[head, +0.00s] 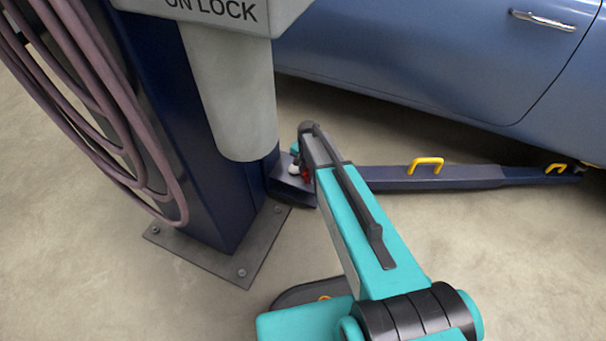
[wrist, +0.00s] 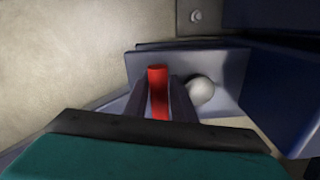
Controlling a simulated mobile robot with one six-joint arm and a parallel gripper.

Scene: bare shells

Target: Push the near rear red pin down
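The red pin (wrist: 158,92) stands out in the wrist view, near the white round knob (wrist: 200,92). The two dark fingers of my gripper (wrist: 159,98) lie close along its left and right sides, with no clear gap, so my gripper looks shut on it. In the head view my gripper (head: 300,163) is at the inner end of the dark blue lift arm, by the column foot. A small bit of the red pin (head: 306,175) shows beside my arm there; the rest is hidden.
The blue lift column (head: 215,190) with its grey cylinder (head: 232,95) stands just left of my arm. The lift arm (head: 390,178) with yellow handles (head: 427,163) runs right, under the blue car (head: 420,50). Purple hoses (head: 90,110) hang at left. Floor is clear at lower right.

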